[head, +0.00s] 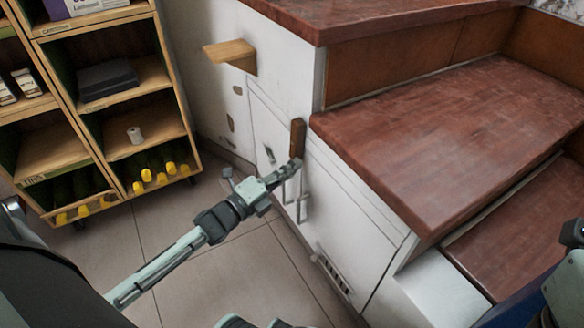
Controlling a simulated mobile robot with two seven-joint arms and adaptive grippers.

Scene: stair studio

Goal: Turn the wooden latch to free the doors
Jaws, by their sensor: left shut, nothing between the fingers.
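The wooden latch (297,136) is a small brown block standing upright on the white cabinet side, where the two white doors meet. The left door (262,120) and the right door (345,215) look closed, with metal handles (304,207) below the latch. My left gripper (296,165) is shut and empty. Its fingertips are at the lower end of the latch; I cannot tell whether they touch it.
A wooden shelf unit (110,108) with boxes and yellow-ended bottles stands at the left. A small wooden ledge (232,53) juts from the white wall. Red-brown stair treads (440,130) rise at the right. The tiled floor (200,275) is clear.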

